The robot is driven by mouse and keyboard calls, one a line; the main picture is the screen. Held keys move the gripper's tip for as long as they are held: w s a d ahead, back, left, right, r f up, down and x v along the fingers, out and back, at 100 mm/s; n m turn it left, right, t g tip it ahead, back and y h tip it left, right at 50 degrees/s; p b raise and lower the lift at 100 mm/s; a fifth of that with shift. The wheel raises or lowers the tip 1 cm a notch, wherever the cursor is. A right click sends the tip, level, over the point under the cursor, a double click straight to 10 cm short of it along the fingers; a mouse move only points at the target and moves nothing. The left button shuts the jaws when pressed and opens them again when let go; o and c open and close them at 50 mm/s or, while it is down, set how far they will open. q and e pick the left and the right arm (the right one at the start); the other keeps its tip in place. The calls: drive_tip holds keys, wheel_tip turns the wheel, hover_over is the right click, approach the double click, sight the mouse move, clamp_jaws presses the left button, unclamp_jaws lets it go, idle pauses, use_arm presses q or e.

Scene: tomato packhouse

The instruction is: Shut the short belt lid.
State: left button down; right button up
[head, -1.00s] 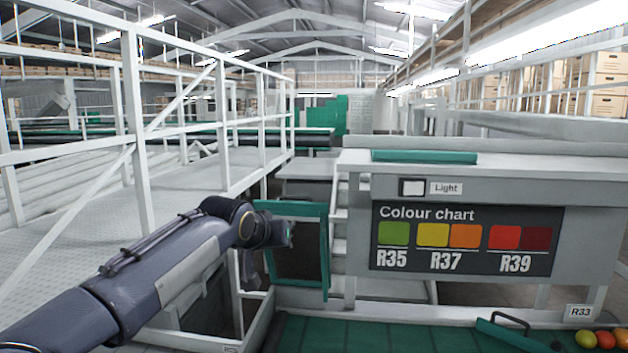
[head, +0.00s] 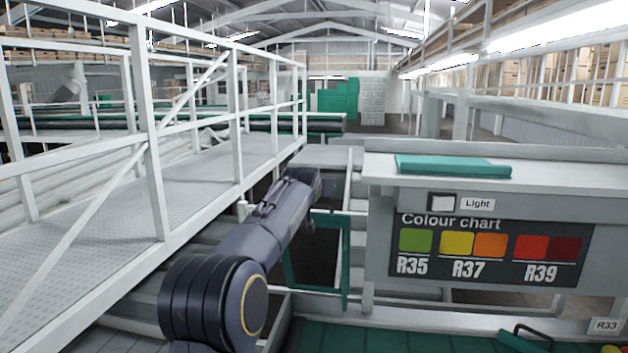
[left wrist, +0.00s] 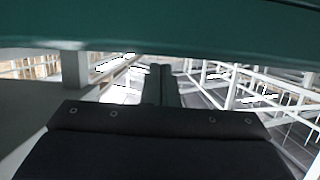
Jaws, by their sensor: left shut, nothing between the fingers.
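The short belt lid appears to be the green-framed panel (head: 346,262), standing upright and open at the left end of the green belt (head: 420,335) in the head view. My left arm reaches over the lid's upper left part and hides it; the gripper itself is mostly hidden beyond the wrist there. In the left wrist view my left gripper (left wrist: 161,72) is shut and empty. A green bar (left wrist: 160,30), probably the lid's frame, crosses the top of that view close to the camera. I cannot tell whether the gripper touches it. My right gripper is not in view.
A grey cabinet with a colour chart (head: 485,245) stands right of the lid, with a green slab (head: 453,166) on top. A white-railed walkway (head: 150,200) runs along the left. A green piece with a black handle (head: 527,340) lies on the belt at right.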

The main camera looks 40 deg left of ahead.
use_arm(q)
drive_tip(key=shift+s+d+f+b, duration=0.4)
drive_tip(key=shift+s+d+f, duration=0.1)
drive_tip(key=shift+s+f, duration=0.3)
drive_tip(key=shift+s+d+f, duration=0.25)
drive_tip(key=shift+s+f, duration=0.1)
drive_tip(key=shift+s, duration=0.25)
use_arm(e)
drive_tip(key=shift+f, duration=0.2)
use_arm(q)
drive_tip(key=shift+f, duration=0.1)
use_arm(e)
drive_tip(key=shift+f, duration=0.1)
